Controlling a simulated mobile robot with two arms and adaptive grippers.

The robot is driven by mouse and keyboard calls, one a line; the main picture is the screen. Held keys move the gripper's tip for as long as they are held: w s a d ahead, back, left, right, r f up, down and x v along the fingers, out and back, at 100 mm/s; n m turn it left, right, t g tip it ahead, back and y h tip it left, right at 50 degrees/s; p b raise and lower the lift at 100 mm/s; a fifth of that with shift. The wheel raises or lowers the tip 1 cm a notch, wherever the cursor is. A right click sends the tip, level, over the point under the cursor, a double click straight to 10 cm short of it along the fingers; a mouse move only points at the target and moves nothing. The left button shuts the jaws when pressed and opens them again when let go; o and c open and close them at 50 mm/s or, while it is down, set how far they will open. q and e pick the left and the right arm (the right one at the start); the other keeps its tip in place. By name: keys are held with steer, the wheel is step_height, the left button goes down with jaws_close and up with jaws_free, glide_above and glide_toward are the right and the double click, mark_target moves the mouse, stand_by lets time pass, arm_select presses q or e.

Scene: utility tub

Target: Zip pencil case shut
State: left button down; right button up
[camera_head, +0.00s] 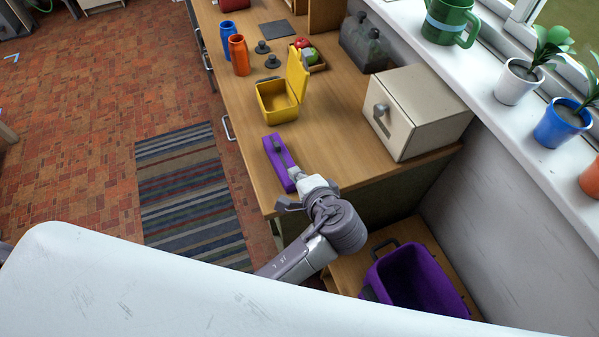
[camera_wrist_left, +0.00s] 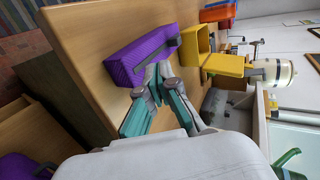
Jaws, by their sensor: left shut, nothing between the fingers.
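The purple pencil case (camera_head: 271,148) lies near the front left edge of the wooden worktop, with a grey strip and a small dark piece on its top. In the left wrist view the case (camera_wrist_left: 126,64) shows the grey strip running lengthwise. My left gripper (camera_head: 298,176) is at the near end of the case. Its fingers (camera_wrist_left: 158,74) are shut with nothing between them, their tips close against the side of the case; I cannot tell if they touch. How far the zip is closed is too small to tell. My right gripper is not in view.
An open yellow box (camera_head: 277,108) stands behind the case, with an orange bottle (camera_head: 239,55) and a blue bottle (camera_head: 228,38) farther back. A beige cabinet (camera_head: 418,108) stands to the right. A purple tub (camera_head: 414,280) sits lower right. Worktop between case and cabinet is clear.

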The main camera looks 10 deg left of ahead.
mark_target(279, 149)
arm_select(q)
steer(key=p+x, duration=0.1)
steer(key=x, duration=0.1)
steer(key=r+x, duration=0.1)
steer(key=x, duration=0.2)
steer(key=p+x, duration=0.1)
steer(key=x, duration=0.2)
steer(key=shift+w+a+r+p, duration=0.3)
steer(key=shift+w+a, duration=0.05)
steer(key=shift+w, duration=0.15)
steer(key=shift+w+a+f, duration=0.1)
steer(key=shift+w+a, duration=0.05)
steer(key=shift+w, duration=0.05)
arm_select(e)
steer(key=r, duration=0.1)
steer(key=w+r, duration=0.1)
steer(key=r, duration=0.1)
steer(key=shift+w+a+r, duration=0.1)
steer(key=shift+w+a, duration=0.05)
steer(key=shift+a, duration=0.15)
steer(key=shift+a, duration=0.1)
arm_select(q)
steer(key=shift+w+a, duration=0.7)
steer(key=shift+w, duration=0.2)
steer(key=shift+w+a, duration=0.7)
steer(key=shift+w, duration=0.25)
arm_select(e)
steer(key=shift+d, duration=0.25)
